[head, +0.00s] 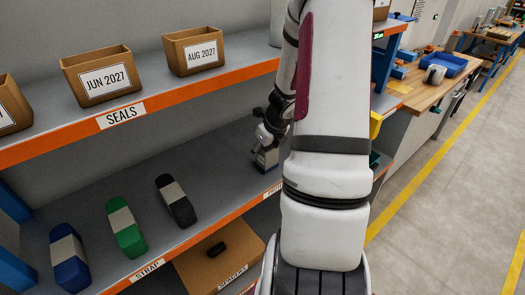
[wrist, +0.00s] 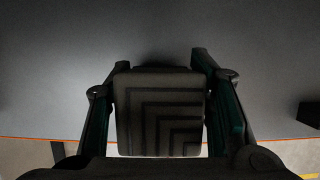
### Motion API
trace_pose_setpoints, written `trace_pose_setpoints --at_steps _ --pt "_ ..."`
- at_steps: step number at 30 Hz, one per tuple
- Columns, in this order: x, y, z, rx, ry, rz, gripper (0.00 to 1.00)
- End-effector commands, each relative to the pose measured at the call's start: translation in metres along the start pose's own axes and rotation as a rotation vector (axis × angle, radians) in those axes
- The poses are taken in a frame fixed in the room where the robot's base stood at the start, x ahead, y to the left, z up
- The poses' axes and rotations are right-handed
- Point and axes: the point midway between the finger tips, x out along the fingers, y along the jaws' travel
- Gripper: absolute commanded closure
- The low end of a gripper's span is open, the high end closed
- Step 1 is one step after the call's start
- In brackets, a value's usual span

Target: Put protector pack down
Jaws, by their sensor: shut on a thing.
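My gripper (head: 262,140) is at the right end of the lower shelf (head: 215,166) in the head view, partly hidden by my arm. It is shut on the protector pack (head: 266,159), a grey block just above or on the shelf; I cannot tell whether it touches. In the wrist view, the protector pack (wrist: 160,110) is a dark block with nested angular ridges, between the two fingers of my gripper (wrist: 160,95). The shelf surface (wrist: 160,40) fills the background there, with its orange front edge low in the picture.
Boxes labelled JUN 2027 (head: 103,75) and AUG 2027 (head: 194,50) stand on the upper shelf. A spacer carton (head: 205,262) sits below. A workbench (head: 425,85) is at right.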

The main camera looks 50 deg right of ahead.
Motion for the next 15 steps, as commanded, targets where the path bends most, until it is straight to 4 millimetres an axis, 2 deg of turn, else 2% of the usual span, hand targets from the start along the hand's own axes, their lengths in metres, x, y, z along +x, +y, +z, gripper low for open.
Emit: trace_pose_setpoints --at_steps 10,11,13,15 --pt "0.0028 0.0001 -0.0005 0.000 0.000 0.000 0.87" --pt "0.0025 0.0002 -0.0008 0.000 0.000 0.000 0.48" --pt "0.0020 0.0001 -0.0009 0.000 0.000 0.000 0.32" --pt "0.0018 0.0000 -0.0010 0.000 0.000 0.000 0.32"
